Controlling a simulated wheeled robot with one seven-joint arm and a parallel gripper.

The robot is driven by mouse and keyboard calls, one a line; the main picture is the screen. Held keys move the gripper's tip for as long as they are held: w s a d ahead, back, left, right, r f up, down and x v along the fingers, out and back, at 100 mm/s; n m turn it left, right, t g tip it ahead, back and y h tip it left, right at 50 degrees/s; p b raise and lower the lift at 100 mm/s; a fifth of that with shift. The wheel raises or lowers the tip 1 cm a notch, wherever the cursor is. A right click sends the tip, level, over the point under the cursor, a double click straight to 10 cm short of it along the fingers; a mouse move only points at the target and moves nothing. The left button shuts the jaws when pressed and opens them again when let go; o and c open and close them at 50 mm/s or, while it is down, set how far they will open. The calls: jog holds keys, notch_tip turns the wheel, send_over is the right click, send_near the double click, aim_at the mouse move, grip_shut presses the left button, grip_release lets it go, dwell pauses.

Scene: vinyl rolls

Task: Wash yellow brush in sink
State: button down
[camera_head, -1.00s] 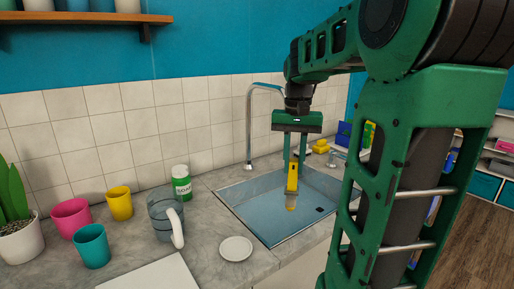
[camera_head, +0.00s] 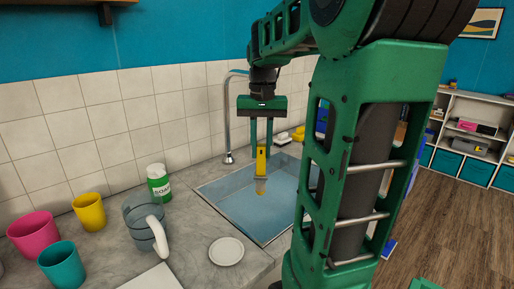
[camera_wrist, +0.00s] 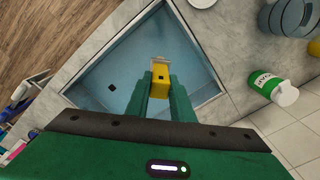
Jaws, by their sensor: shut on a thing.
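My gripper (camera_head: 262,150) is shut on the yellow brush (camera_head: 261,161) and holds it upright over the sink (camera_head: 225,205), with its pale bristle end pointing down. In the wrist view the brush (camera_wrist: 161,79) sits between my two green fingers, above the blue basin (camera_wrist: 110,60) with its small dark drain (camera_wrist: 111,87). I cannot tell whether the bristles touch the basin. The silver faucet (camera_head: 227,120) stands at the sink's back left edge, left of my gripper. No running water shows.
A green soap bottle (camera_head: 158,184), a clear pitcher (camera_head: 140,229) and a white saucer (camera_head: 226,251) stand left of the sink. Pink (camera_head: 33,235), teal (camera_head: 63,264) and yellow (camera_head: 89,211) cups are further left. Yellow sponges (camera_head: 298,133) lie behind the sink.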

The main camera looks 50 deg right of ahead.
jog(key=shift+f, duration=8.75)
jog(key=shift+f, duration=0.1)
jog(key=shift+f, duration=0.85)
jog(key=shift+r, duration=9.35)
jog(key=shift+s, duration=0.1)
